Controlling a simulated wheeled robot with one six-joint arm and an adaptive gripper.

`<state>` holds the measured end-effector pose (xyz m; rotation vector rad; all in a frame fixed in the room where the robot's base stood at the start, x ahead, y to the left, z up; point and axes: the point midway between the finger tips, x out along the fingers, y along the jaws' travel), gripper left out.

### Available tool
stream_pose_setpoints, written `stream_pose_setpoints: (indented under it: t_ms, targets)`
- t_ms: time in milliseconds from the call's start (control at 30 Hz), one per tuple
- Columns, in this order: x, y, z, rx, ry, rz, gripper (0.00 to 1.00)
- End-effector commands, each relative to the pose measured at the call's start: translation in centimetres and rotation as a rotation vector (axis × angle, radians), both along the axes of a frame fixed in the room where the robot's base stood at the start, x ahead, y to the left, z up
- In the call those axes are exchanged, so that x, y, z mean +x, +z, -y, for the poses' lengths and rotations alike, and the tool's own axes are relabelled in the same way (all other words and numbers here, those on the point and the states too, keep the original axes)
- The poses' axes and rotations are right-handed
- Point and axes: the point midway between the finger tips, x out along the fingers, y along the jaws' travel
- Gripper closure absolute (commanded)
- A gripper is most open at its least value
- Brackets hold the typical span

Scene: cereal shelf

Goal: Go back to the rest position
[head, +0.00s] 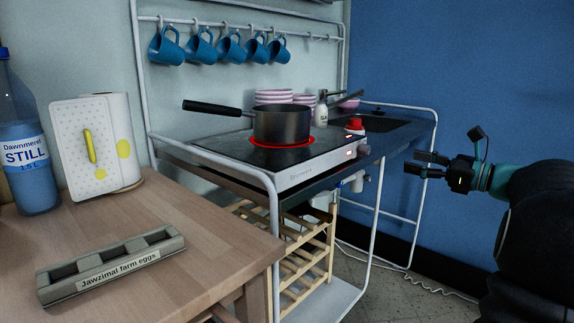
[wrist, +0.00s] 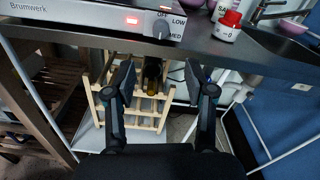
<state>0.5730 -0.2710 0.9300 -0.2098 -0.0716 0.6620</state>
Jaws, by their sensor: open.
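My gripper (head: 426,164) is at the right in the head view, held in the air in front of the blue wall and to the right of the kitchen unit. Its two fingers are apart with nothing between them. In the wrist view my gripper (wrist: 165,85) shows both dark fingers spread, pointing toward the space below the worktop. A wooden bottle rack (wrist: 148,112) with a dark bottle (wrist: 152,72) shows beyond the fingers, apart from them.
A dark pot (head: 282,124) stands on a red-glowing ring of the hob (head: 300,172). A red-capped jar (wrist: 228,27) stands on the worktop by the hob's right side. An egg carton (head: 112,262) and a water bottle (head: 32,150) are on the wooden table (head: 205,225). Several blue mugs (head: 198,48) hang above.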

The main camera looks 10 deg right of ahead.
Motion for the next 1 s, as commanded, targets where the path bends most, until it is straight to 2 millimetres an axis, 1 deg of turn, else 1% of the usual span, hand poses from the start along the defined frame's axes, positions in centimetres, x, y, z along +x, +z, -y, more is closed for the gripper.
stream_pose_setpoints:
  t_ms: [100,167,267,300,367,400,467,500,567,600,700,833,1000]
  targets:
    - [0.2,-0.2,0.2,-0.052,-0.014,0.032,0.46]
    - [0.4,-1.0,0.5,-0.123,-0.027,0.040,0.46]
    - [0.2,-5.4,0.9,-0.283,-0.032,-0.004,0.46]
    - [-0.1,-7.3,0.9,-0.346,-0.024,-0.029,0.46]
    - [-1.1,-10.1,0.6,-0.455,-0.003,-0.069,0.46]
    - [-1.9,-11.8,0.2,-0.533,0.020,-0.092,0.46]
    - [-3.3,-13.9,-1.1,-0.656,0.072,-0.120,0.46]
    - [-4.3,-15.2,-2.2,-0.742,0.116,-0.135,0.46]
    - [-5.9,-17.1,-4.1,-0.876,0.200,-0.148,0.46]
    - [-7.1,-18.1,-5.4,-0.968,0.263,-0.151,0.46]
    - [-10.4,-20.2,-8.8,-1.199,0.441,-0.134,0.46]
    - [-14.4,-21.8,-12.4,-1.460,0.665,-0.074,0.46]
    - [-19.0,-22.9,-16.1,-1.747,0.929,0.046,0.46]
